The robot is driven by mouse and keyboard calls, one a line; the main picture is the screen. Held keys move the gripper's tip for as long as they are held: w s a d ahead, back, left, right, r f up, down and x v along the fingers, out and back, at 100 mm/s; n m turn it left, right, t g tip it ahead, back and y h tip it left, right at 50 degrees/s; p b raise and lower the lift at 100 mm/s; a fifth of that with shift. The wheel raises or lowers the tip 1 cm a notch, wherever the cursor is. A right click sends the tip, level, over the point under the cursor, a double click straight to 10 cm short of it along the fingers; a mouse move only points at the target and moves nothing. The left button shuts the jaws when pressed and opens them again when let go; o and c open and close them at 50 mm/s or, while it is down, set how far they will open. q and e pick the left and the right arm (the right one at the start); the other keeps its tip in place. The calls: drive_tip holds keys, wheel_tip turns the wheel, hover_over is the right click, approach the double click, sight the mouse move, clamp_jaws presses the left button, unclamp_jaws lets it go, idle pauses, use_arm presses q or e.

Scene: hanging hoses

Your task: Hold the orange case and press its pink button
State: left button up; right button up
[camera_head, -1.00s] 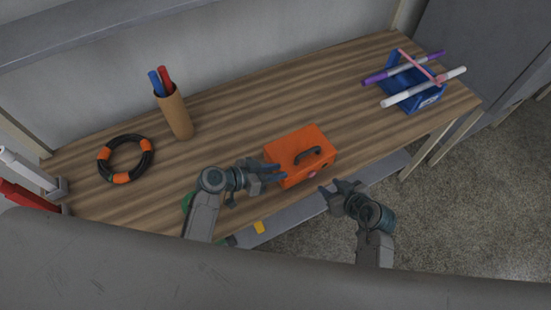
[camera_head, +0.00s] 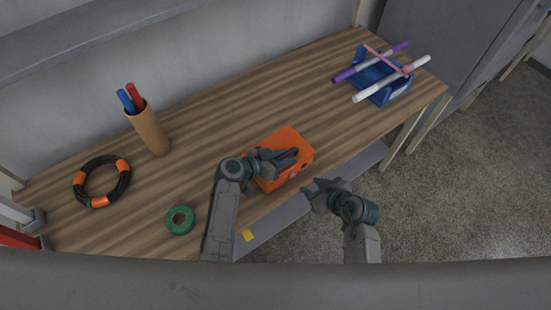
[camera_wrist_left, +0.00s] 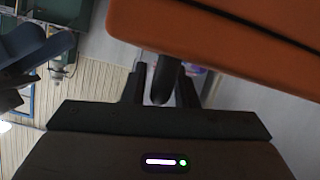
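The orange case (camera_head: 293,141) sits near the front edge of the wooden table. My left gripper (camera_head: 286,157) is over its top at the dark handle. In the left wrist view the case (camera_wrist_left: 230,35) fills the upper right, and the dark handle (camera_wrist_left: 163,82) lies between the two fingers, with gaps beside it, so the gripper looks open around it. The handle is mostly hidden in the head view. The pink button on the front face is barely distinguishable. My right gripper (camera_head: 322,184) is open and empty, just in front of and right of the case.
A green tape roll (camera_head: 180,219) lies left of my left arm. A blue holder (camera_head: 384,92) with several rods is at the back right. The table behind the case is clear.

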use_arm(q)
drive_tip(key=shift+d, duration=0.1)
clamp_jaws()
drive_tip(key=shift+s+f+b, duration=0.15)
drive_tip(key=shift+f+b, duration=0.25)
drive_tip(key=shift+b, duration=0.05)
use_arm(e)
drive_tip(key=shift+s+f, duration=0.1)
drive_tip(key=shift+f, duration=0.25)
idle(0.5)
